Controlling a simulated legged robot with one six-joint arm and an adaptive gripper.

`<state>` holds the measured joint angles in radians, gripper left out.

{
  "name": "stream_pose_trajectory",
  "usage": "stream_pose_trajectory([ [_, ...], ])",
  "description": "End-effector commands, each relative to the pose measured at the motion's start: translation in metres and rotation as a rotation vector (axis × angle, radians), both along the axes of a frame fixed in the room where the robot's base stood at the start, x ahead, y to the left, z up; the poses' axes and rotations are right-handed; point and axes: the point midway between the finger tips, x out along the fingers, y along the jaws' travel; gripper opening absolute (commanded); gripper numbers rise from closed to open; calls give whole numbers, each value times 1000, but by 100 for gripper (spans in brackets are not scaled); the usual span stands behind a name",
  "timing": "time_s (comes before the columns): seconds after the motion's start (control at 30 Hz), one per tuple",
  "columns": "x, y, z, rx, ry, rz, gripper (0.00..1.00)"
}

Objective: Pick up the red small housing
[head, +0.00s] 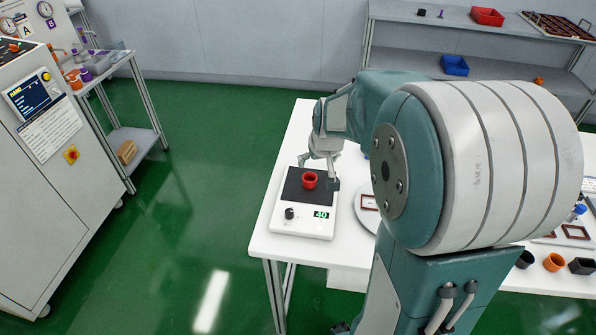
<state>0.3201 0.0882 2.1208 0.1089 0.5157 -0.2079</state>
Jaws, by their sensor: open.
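The red small housing (309,180) is a short, open-topped red cup. It stands upright on the dark plate (296,192) of a white bench device with a black knob and a green display reading 40. My gripper (318,172) is open above and around the housing, with one finger at its left and one at its right. Whether the fingers touch it cannot be told from this view. My arm hides part of the table to the right.
The white table (268,240) carries the device and a round pale plate (366,207) with a dark frame. Orange (553,262) and black cups stand at the right. Behind are shelves with a red bin (487,16) and blue bin (455,65). A grey machine (40,180) stands left.

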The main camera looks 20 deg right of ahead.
Motion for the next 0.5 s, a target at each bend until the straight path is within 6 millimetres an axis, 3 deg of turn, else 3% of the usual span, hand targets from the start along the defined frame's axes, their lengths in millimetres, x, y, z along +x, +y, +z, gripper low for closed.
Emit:
stream_pose_trajectory([
  [0.5,27,-11,-57,1,5,-7,96],
])
